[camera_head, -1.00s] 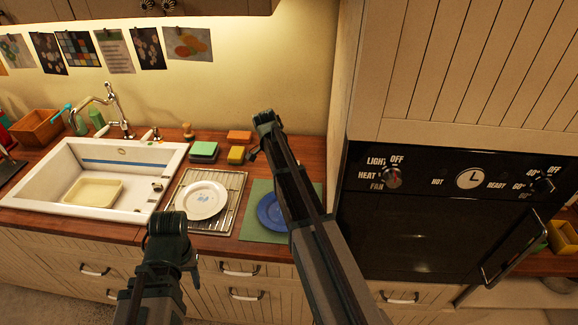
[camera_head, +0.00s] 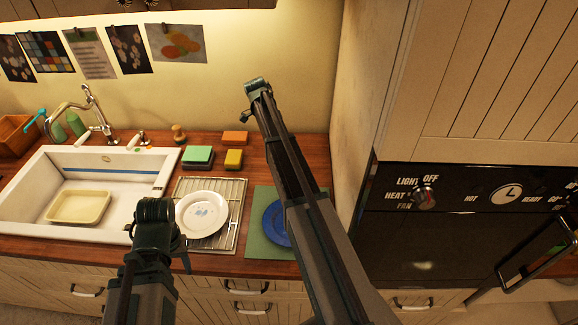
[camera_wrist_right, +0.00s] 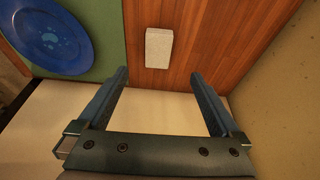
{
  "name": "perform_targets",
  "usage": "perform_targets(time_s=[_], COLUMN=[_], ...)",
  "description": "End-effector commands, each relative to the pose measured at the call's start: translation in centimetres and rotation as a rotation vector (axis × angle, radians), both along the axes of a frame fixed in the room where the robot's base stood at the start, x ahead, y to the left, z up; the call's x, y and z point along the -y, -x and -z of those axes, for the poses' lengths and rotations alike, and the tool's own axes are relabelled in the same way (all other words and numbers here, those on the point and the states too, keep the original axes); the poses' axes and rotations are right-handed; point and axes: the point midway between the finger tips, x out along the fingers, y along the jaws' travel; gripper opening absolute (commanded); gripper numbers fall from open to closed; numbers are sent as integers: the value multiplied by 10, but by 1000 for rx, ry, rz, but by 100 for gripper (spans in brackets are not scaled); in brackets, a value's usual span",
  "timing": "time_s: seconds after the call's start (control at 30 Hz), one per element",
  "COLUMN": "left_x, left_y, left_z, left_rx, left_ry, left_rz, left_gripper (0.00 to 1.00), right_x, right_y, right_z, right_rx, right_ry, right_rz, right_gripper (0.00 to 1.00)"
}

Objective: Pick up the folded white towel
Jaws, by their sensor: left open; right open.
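The folded white towel (camera_wrist_right: 159,47) is a small pale block lying on the wooden counter in the right wrist view. My right gripper (camera_wrist_right: 158,77) is open and empty. In that view its fingers point toward the towel, which lies beyond the fingertips, apart from them. In the head view I cannot make out the towel; my right arm covers part of the counter beside the green mat. My left gripper (camera_head: 184,256) is at the counter's front edge near the drying rack, with nothing visible in it. Its fingers are hard to make out.
A blue plate (camera_wrist_right: 45,38) lies on a green mat (camera_wrist_right: 106,66), left of the towel. A white plate (camera_head: 202,213) rests on a wire rack (camera_head: 238,210). The sink (camera_head: 120,205) is left, the oven (camera_head: 450,245) right. A wall (camera_wrist_right: 275,95) borders the towel's counter space.

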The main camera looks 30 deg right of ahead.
Motion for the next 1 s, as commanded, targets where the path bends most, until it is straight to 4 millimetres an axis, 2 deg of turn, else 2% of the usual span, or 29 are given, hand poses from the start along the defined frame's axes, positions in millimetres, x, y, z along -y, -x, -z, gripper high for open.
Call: perform_targets(time_s=[0.27, 0.73, 1.0], left_x=[0, 0, 0], left_y=[0, 0, 0], left_z=[13, 78, 82], left_rx=[0, 0, 0], left_ry=[0, -2, -2], left_rz=[2, 8, 7], left_gripper=[50, 50, 50], right_x=[3, 20, 23], right_y=[2, 12, 14], right_z=[13, 78, 83], right_rx=[0, 0, -1], right_ry=[0, 0, 0], right_rz=[-1, 0, -2], right_gripper=[100, 100, 100])
